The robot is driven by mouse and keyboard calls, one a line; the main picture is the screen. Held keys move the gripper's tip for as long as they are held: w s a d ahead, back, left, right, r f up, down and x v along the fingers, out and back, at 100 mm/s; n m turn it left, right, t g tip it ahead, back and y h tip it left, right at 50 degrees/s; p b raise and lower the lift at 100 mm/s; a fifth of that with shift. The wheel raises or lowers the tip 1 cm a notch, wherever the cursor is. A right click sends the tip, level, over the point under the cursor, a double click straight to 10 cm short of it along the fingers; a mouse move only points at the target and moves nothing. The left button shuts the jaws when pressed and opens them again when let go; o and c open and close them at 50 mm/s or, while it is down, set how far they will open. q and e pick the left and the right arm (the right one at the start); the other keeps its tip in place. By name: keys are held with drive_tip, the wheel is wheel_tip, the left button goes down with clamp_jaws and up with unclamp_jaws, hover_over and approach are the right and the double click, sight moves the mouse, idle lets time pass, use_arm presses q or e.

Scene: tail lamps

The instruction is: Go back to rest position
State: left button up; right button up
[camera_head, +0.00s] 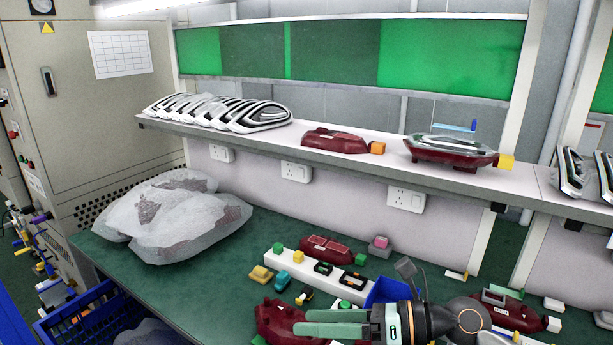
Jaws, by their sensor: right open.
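My right gripper (303,322) reaches in from the lower right, over the front of the green workbench (215,290). Its two green fingers point left and are open, seen nearly edge-on. They overlap a dark red tail lamp housing (275,318) in the picture, and I cannot tell whether they touch it. I see nothing held between the fingers. My left gripper is not in view.
Another red housing (326,249), a white fixture (315,272), a blue bin (388,291) and several small coloured parts crowd the bench. Plastic-wrapped bags (190,225) lie at left. The shelf (270,145) above holds lamp covers (215,112) and a lamp (450,150).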

drive_tip(key=w+d+r+m+t, duration=0.2)
drive_tip(key=r+m+t, duration=0.2)
drive_tip(key=m+t, duration=0.35)
drive_tip(key=w+d+r+m+t, duration=0.1)
drive_tip(key=d+r+m+t, duration=0.25)
drive_tip(key=m+t, duration=0.4)
drive_tip(key=d+f+m+h, duration=1.1)
drive_tip(key=m+h, duration=0.4)
drive_tip(key=m, duration=0.5)
drive_tip(key=s+d+f+m+g+h, duration=0.2)
drive_tip(key=s+d+f+m+g, duration=0.25)
drive_tip(key=s+f+g, duration=0.55)
drive_tip(key=s+a+f+m+g+y, duration=0.1)
drive_tip(key=s+f+m+g, duration=0.1)
drive_tip(key=s+f, duration=0.4)
drive_tip(key=s+a+f+m+g+y, duration=0.1)
drive_tip(key=s+f+m+g, duration=0.15)
drive_tip(key=s, duration=0.55)
drive_tip(key=w+a+f+t, duration=0.2)
drive_tip(key=f, duration=0.4)
drive_tip(key=w+a+f+t+y+b, duration=0.1)
drive_tip(key=w+a+f+t, duration=0.1)
drive_tip(key=f, duration=0.5)
drive_tip(key=shift+w+n+t+y, duration=0.3)
drive_tip(key=shift+n+t, duration=0.1)
drive_tip(key=shift+t, duration=0.35)
